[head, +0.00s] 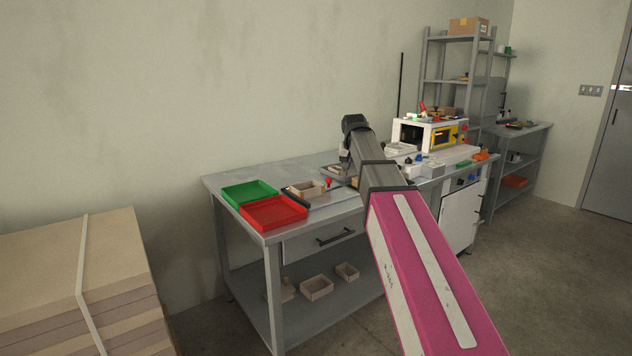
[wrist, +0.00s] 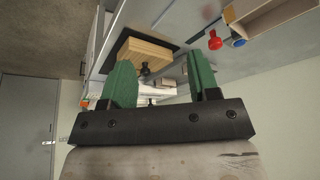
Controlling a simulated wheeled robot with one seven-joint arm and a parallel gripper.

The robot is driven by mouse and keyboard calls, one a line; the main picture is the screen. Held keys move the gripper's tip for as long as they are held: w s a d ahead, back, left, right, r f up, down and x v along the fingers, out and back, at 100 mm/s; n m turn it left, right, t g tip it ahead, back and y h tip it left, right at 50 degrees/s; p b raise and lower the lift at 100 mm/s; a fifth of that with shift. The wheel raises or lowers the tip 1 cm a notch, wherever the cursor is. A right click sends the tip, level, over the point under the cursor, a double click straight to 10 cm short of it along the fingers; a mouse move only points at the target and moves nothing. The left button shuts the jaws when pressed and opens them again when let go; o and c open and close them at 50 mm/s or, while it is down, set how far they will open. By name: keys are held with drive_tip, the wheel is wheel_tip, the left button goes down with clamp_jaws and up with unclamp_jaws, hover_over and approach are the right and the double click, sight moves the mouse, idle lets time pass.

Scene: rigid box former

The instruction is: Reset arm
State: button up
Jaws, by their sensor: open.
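My arm stretches out over the grey workbench (head: 240,178) in the head view, its pink link in front and its dark end near the back of the bench. My gripper (wrist: 160,85) shows in the wrist view with its two green fingers apart and nothing between them. Its fingertips are not clearly visible in the head view. Beyond the fingers, a wooden block (wrist: 143,52) lies on a dark plate. A red knob (wrist: 215,42) and part of a pale box (wrist: 265,15) are to the upper right in the wrist view.
A green tray (head: 248,190) and a red tray (head: 273,212) sit on the bench's left end, beside a small cardboard box (head: 306,189). A white machine (head: 410,133) stands at the right. Stacked cardboard (head: 60,260) is at the left. Open floor (head: 545,270) lies to the right.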

drive_tip(key=s+d+f+g, duration=0.1)
drive_tip(key=s+f, duration=0.3)
drive_tip(key=f, duration=0.4)
drive_tip(key=s+d+f+n, duration=0.1)
drive_tip(key=s+f, duration=0.3)
drive_tip(key=f, duration=0.4)
drive_tip(key=s+d+f+g, duration=0.1)
drive_tip(key=s+d+f, duration=0.1)
drive_tip(key=s+f, duration=0.45)
drive_tip(key=s+d+f+g, duration=0.1)
drive_tip(key=s+f+g, duration=0.1)
drive_tip(key=s+f, duration=1.3)
wheel_tip(320, 180, down, 2)
drive_tip(key=shift+d+f+n+y, duration=0.2)
drive_tip(key=shift+d+n+y, duration=0.1)
drive_tip(key=shift+d+n, duration=0.1)
drive_tip(key=shift+c, duration=0.3)
